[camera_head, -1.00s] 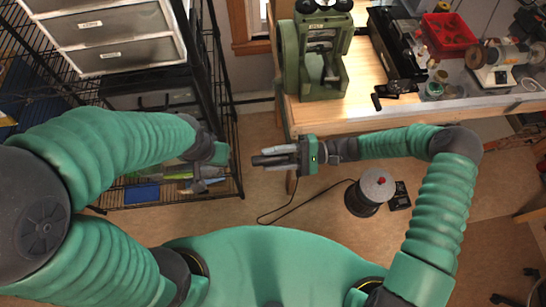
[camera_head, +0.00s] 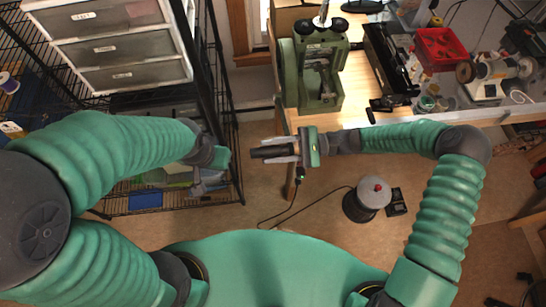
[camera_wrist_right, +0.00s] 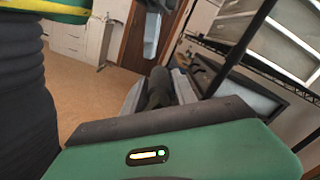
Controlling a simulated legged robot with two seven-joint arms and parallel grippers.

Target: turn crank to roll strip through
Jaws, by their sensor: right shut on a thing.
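The green rolling mill (camera_head: 321,72) stands upright on the left end of the workbench, with two dark knobs on top. A green round housing is on its left side. My right gripper (camera_head: 272,151) is in front of the bench, below the mill in the picture, pointing left. It is shut on a dark rod-like handle (camera_head: 264,152); the dark handle also shows between the fingers in the right wrist view (camera_wrist_right: 159,88). I cannot see how the handle joins the mill. My left gripper (camera_head: 218,157) is beside the wire rack, apart from the mill, its jaws unclear. I cannot make out a strip.
The workbench (camera_head: 369,109) holds a red bin (camera_head: 440,49), a polishing motor (camera_head: 493,74) and small tools. A round pot (camera_head: 367,199) with a cable stands on the floor. The wire rack (camera_head: 229,118) and drawers (camera_head: 121,50) stand at left. Floor in front is mostly clear.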

